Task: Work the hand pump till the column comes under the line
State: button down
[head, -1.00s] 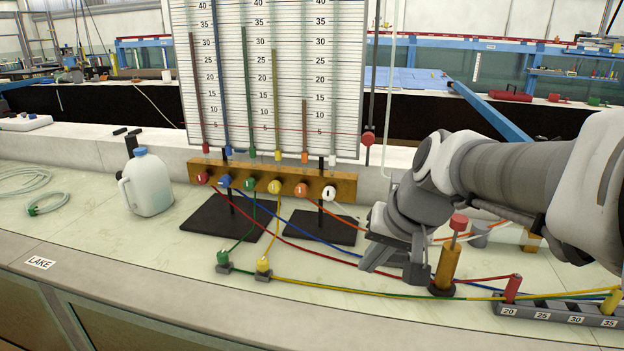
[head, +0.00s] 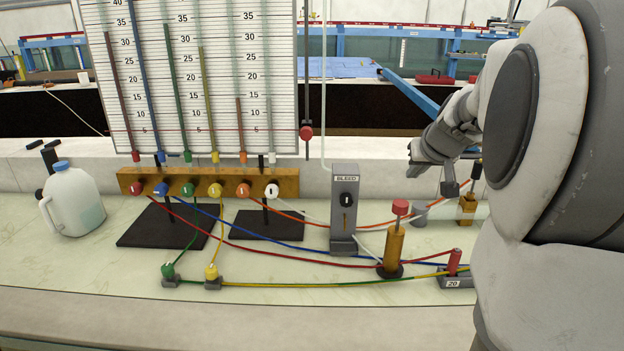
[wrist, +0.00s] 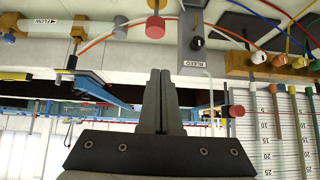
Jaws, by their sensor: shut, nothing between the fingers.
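The hand pump (head: 394,245) is a brass cylinder with a red knob, upright on the bench; the knob also shows in the wrist view (wrist: 155,27). The gauge board (head: 230,60) carries several coloured columns: red, blue, green and yellow stand high, orange (head: 239,125) near 15; the pale one at far right is hard to read. A thin red line (head: 200,129) crosses the board near 5. My gripper (head: 418,160) is raised above and behind the pump, apart from it. In the wrist view its fingers (wrist: 160,100) are together and empty.
A grey BLEED block (head: 344,215) with a black knob stands left of the pump. A brass manifold (head: 208,183) with coloured fittings feeds hoses across the bench. A white jug (head: 73,200) stands left. A red slider (head: 305,132) sits on a rod beside the board.

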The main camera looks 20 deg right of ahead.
jog(key=shift+d+r, duration=0.2)
jog(key=shift+d, duration=0.5)
send_over(401, 201)
jog(key=s+a, duration=0.1)
jog(key=s, duration=0.2)
jog(key=f, duration=0.7)
jog(key=shift+w, duration=0.2)
notch_tip(401, 201, down, 3)
jog(key=shift+w+r+b, duration=0.1)
jog(key=shift+r+b, duration=0.1)
jog(key=shift+b, duration=0.1)
jog(key=shift+f, duration=0.75)
jog(key=shift+f, duration=0.1)
